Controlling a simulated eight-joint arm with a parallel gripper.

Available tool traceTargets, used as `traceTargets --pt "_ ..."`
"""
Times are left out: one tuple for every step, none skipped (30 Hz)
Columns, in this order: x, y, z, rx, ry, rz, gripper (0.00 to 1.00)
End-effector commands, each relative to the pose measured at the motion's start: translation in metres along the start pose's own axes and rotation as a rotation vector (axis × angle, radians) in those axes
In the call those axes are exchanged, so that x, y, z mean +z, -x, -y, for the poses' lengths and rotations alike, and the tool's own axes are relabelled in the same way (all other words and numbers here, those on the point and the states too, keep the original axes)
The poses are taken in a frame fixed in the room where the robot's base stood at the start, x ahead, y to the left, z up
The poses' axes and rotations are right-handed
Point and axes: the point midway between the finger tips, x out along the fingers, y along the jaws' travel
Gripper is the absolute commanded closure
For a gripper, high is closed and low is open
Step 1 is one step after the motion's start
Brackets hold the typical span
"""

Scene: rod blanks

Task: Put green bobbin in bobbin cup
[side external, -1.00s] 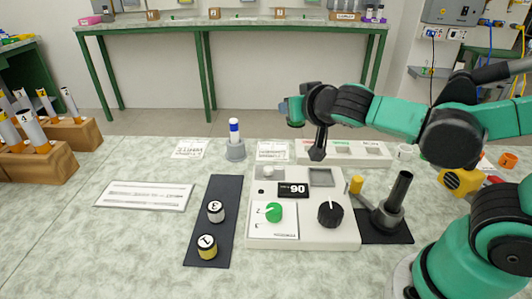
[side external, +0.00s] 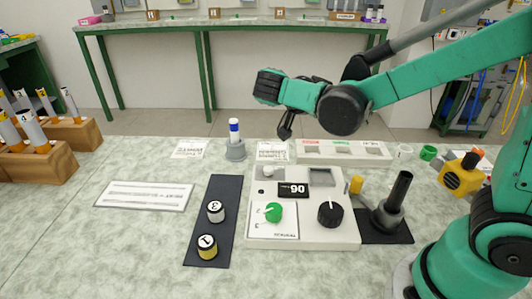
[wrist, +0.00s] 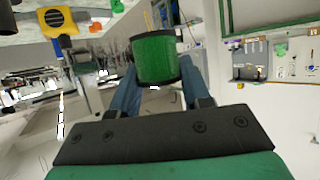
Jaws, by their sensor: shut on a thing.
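In the wrist view the green bobbin (wrist: 157,60), a green drum with dark rims, sits between the two blue fingers of my gripper (wrist: 158,75), which is shut on it. In the side external view my gripper (side external: 285,132) hangs over the back of the table, above and behind the white control panel. The bobbin cannot be made out there. I cannot tell for sure which container is the bobbin cup.
A white tray (side external: 325,157) with several coloured labels lies behind the control panel (side external: 300,235). A grey holder (side external: 236,151) carries a blue-and-white rod. A black upright post (side external: 399,192) and a yellow tool (side external: 460,178) stand at right.

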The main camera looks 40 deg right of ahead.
Motion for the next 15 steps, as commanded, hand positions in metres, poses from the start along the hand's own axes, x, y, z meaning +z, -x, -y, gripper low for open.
traceTargets --pt "0.010 -0.005 0.000 -0.001 0.000 0.000 1.00" --pt "0.016 -0.008 0.000 -0.001 0.000 0.000 1.00" --pt "0.024 -0.011 0.001 -0.001 0.001 0.000 1.00" --pt "0.030 -0.014 0.001 -0.001 0.001 0.000 1.00" --pt "0.036 -0.017 0.000 -0.001 0.001 0.000 1.00" --pt "0.044 -0.021 0.000 -0.001 0.001 0.000 1.00" --pt "0.049 -0.023 0.001 -0.001 0.001 0.000 1.00" --pt "0.054 -0.026 0.001 -0.001 0.001 0.000 1.00" --pt "0.061 -0.029 0.000 -0.002 0.001 0.000 1.00" --pt "0.065 -0.031 0.000 -0.002 0.001 0.000 1.00" --pt "0.068 -0.032 0.000 -0.002 0.001 0.000 1.00" --pt "0.072 -0.034 0.000 -0.002 0.001 0.000 1.00" --pt "0.074 -0.035 0.000 -0.002 0.001 0.000 1.00" --pt "0.075 -0.036 0.000 -0.002 0.001 0.000 1.00" --pt "0.077 -0.037 0.000 -0.002 0.001 0.000 1.00"
